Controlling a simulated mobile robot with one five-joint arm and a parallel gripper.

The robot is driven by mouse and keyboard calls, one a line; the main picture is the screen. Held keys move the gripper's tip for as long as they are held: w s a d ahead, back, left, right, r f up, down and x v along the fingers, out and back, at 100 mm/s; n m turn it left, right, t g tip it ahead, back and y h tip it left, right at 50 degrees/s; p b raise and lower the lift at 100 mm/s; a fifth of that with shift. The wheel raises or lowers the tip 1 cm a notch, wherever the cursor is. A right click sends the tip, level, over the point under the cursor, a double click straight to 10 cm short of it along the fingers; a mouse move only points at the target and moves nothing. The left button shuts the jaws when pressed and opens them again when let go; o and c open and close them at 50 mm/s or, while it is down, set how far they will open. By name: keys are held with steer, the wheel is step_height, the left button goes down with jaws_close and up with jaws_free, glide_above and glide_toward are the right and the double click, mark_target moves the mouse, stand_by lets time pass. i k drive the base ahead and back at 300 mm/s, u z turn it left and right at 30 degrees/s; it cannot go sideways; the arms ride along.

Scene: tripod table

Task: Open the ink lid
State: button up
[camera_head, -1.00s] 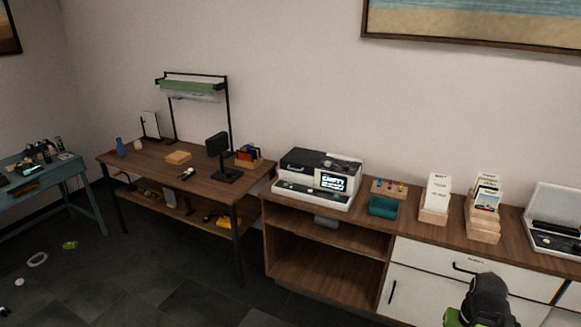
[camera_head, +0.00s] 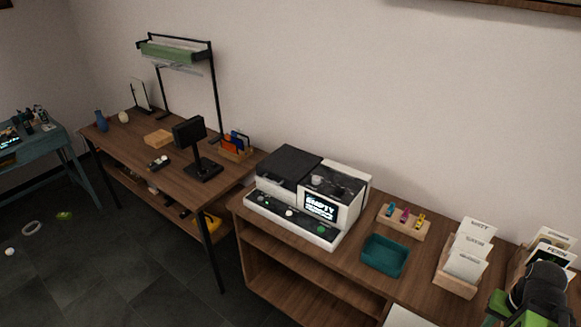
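A white and black printer (camera_head: 310,190) sits on the wooden cabinet, its screen (camera_head: 321,207) lit and reading "EMPTY". A flat black cover (camera_head: 290,164) lies shut on its top left. A dark panel with a round grey knob (camera_head: 317,180) lies on its top right, behind the screen. No label shows which part is the ink lid, and no part of the top stands raised. A black and green part of my arm (camera_head: 540,295) shows at the lower right, well apart from the printer. I cannot make out my gripper's fingertips there.
A wooden holder (camera_head: 404,221) with small cyan, magenta and yellow bottles and a teal tray (camera_head: 385,256) stand right of the printer. Card racks (camera_head: 463,262) stand further right. A wooden desk (camera_head: 195,190) with a dark monitor (camera_head: 190,131) is at left.

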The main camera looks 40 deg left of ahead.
mark_target(286, 167)
steer(key=u, duration=0.2)
steer(key=i, duration=0.2)
steer(key=z, duration=5.3)
steer(key=i, duration=0.15)
steer(key=z, duration=3.55)
steer(key=i, duration=1)
steer(key=u, duration=0.25)
